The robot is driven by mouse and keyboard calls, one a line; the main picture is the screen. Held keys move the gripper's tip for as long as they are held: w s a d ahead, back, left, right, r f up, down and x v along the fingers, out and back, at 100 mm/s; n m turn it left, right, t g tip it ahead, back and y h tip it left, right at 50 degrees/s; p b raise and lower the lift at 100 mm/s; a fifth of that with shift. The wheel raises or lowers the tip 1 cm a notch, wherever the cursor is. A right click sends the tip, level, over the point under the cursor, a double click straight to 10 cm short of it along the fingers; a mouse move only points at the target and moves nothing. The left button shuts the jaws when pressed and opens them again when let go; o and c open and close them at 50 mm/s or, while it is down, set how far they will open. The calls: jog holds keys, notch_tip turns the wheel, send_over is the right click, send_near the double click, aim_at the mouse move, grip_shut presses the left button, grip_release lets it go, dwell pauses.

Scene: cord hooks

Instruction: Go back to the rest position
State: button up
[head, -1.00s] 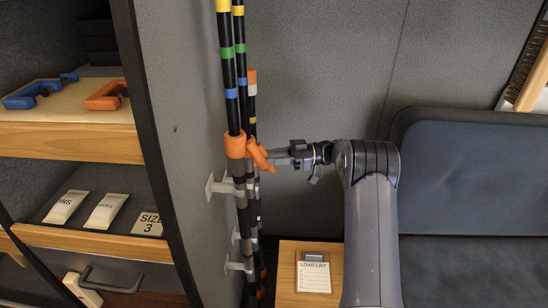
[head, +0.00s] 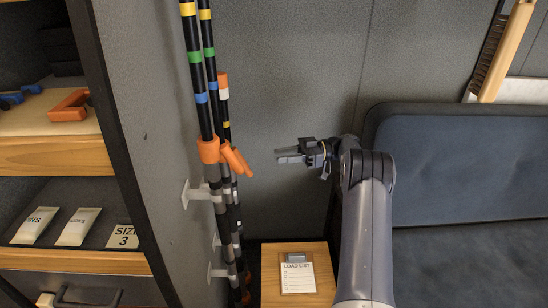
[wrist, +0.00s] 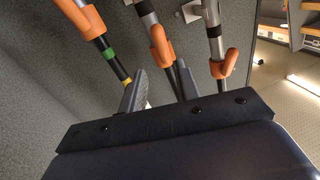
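My gripper (head: 280,155) is in the middle of the head view, pointing left with nothing in it. It is a short gap to the right of the orange hooks (head: 236,161) on the upright poles. In the wrist view my gripper (wrist: 161,74) shows two grey fingers standing apart. Several poles with orange hooks (wrist: 162,48) lie beyond the fingertips. One hooked pole appears between the fingers in that view, but it is farther off.
Black poles (head: 203,105) with coloured bands stand in white brackets (head: 199,194) along the grey wall. A wooden shelf unit (head: 50,157) is at left. A dark padded seat (head: 450,160) is at right. A small wooden stand (head: 318,257) holds a load list (head: 298,275).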

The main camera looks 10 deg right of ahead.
aim_at(245, 162)
dwell(0.3)
jog(key=a, duration=1)
jog(key=shift+a, duration=0.35)
jog(key=shift+s+t, duration=0.1)
jog(key=shift+t, duration=0.2)
jog(key=shift+p, duration=0.3)
jog(key=d, duration=1.1)
jog(key=shift+m+t, duration=0.7)
jog(key=shift+t, duration=0.1)
jog(key=shift+s+a+b, duration=0.2)
jog(key=shift+a+b, duration=0.05)
jog(key=shift+a, duration=2.55)
jog(key=shift+s+a+b, duration=0.15)
jog(key=shift+a+b, duration=0.05)
jog(key=shift+a, duration=2.6)
